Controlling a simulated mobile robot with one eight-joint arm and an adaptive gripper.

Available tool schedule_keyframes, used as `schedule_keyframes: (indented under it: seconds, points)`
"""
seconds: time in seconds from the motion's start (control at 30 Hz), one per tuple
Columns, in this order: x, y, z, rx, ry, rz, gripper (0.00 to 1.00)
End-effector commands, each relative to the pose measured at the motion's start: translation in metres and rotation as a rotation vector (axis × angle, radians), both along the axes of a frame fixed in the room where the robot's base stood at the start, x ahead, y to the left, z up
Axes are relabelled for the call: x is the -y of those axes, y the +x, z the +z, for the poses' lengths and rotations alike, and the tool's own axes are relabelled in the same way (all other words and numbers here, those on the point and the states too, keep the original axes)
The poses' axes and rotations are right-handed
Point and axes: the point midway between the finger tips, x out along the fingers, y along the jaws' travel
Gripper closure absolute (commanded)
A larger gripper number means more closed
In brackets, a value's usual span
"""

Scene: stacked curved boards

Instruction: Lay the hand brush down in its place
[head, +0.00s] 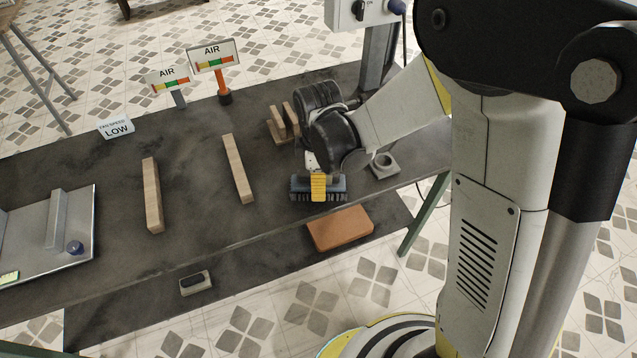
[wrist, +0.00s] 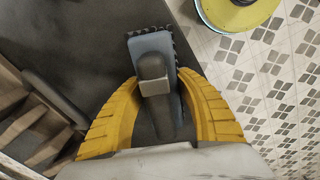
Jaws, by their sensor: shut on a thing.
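The hand brush (head: 337,187) has a blue-grey back and dark bristles pointing down. My gripper (head: 318,184) is shut on it, with a yellow finger across its near side. The brush appears over the table's near edge; any gap below the bristles is hard to judge. In the wrist view the brush (wrist: 150,45) lies between my two curved yellow fingers, its grey handle pointing toward the palm. My wrist hides part of the brush in the head view. I cannot tell which spot is its marked place.
On the dark table (head: 200,190) stand two wooden bars (head: 238,168), a wooden rack (head: 277,131) behind my gripper, and a grey ring-topped block (head: 383,165) to the right. A brown slab (head: 340,228) lies on the lower shelf.

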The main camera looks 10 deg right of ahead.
Motion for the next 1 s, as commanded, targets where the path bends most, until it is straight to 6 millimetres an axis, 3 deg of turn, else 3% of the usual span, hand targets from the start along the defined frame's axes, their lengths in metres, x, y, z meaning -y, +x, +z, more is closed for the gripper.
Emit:
schedule_keyframes:
  seconds: [0.13,0.17,0.23,0.63,0.77,1.0]
  points:
    - [0.000,0.000,-0.004,0.000,0.000,0.000,0.86]
    - [0.000,0.000,-0.003,0.000,0.000,0.000,0.56]
    - [0.000,0.000,-0.003,0.000,0.000,0.000,0.35]
    - [0.000,0.000,0.004,0.000,0.000,0.000,0.35]
    - [0.000,-0.001,0.025,0.000,0.000,0.000,0.35]
    - [0.000,-0.001,0.080,0.000,0.000,0.000,0.35]
